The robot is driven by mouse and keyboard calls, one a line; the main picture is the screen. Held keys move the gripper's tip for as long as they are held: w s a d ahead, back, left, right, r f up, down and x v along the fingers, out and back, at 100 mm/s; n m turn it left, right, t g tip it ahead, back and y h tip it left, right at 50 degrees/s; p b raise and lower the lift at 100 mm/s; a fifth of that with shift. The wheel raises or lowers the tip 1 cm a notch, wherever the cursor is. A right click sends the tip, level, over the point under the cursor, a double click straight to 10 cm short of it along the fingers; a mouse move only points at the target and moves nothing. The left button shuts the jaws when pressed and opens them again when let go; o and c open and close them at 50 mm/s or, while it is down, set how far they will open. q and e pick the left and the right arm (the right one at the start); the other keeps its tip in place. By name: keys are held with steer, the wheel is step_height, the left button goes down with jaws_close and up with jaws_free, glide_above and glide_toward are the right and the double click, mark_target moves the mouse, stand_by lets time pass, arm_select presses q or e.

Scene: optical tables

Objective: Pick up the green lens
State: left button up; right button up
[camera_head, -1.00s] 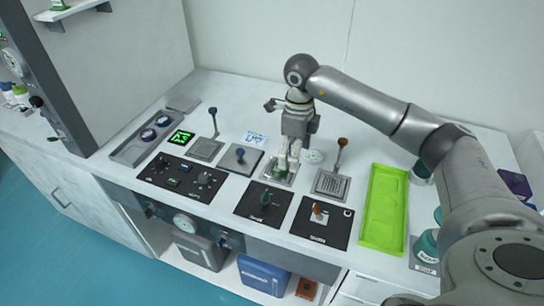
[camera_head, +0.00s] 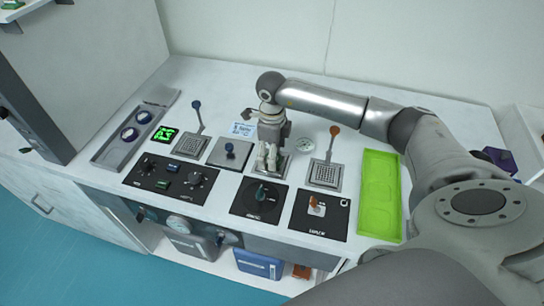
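My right gripper (camera_head: 267,165) comes in on the arm from the right. It points down over a small grey plate (camera_head: 284,167) in the middle of the bench, between the blue-knobbed plate and the orange-handled lever. Its pale fingers reach down close to this plate and hide most of it. I cannot make out the green lens clearly; anything between the fingertips is too small and covered to tell. Whether the fingers are closed on something does not show. My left gripper is out of view.
A blue-handled lever (camera_head: 198,117) and a blue-knobbed plate (camera_head: 230,153) stand left of the gripper, an orange-handled lever (camera_head: 333,143) right. Black control panels (camera_head: 259,213) lie in front. A bright green tray (camera_head: 380,208) is further right. The bench behind is mostly clear.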

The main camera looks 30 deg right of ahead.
step_height(320, 180, down, 2)
steer(key=c, duration=1)
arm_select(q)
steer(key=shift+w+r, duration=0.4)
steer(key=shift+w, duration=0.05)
arm_select(e)
steer(key=shift+c, duration=0.6)
steer(key=shift+r, duration=0.1)
